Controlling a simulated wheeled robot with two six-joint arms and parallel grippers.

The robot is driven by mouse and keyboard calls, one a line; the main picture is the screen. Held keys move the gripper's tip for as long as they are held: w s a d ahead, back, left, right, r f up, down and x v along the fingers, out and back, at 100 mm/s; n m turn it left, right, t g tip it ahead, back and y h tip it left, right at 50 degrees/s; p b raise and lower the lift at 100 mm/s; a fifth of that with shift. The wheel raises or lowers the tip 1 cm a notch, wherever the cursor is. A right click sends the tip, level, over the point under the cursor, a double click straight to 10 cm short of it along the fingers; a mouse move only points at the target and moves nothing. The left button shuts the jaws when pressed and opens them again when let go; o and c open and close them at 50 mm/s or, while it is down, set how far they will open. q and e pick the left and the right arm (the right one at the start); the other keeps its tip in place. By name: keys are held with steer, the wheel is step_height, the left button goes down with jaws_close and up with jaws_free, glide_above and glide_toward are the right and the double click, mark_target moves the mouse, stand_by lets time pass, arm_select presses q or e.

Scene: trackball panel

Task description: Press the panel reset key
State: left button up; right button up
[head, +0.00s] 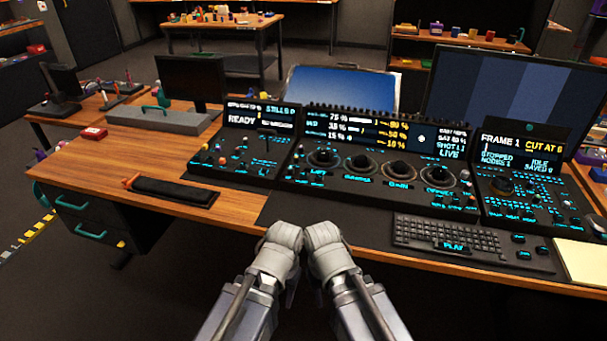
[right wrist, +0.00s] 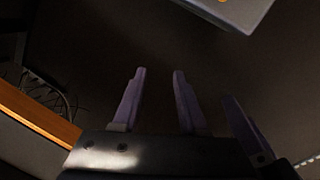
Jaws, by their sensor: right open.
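The control panel has a wide middle unit (head: 375,167) with a row of dark trackballs, a left unit (head: 243,147) whose screen reads READY, and a right unit (head: 530,180) whose screen reads FRAME 1. Small cyan-labelled keys cover them; I cannot read which one is the reset key. My left gripper (head: 283,240) and right gripper (head: 323,238) are side by side in front of the desk edge, below the middle unit and apart from it. In the right wrist view my right gripper (right wrist: 159,72) has its two fingers apart with nothing between them. The left fingers cannot be made out.
A black keyboard (head: 445,238) lies right of my grippers, with a pale pad (head: 583,262) beside it. A black bar (head: 175,190) with an orange end lies on the left desk. A large monitor (head: 510,90) stands behind the panel. The desk strip before the middle unit is clear.

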jaws_close()
stand_by(1.4)
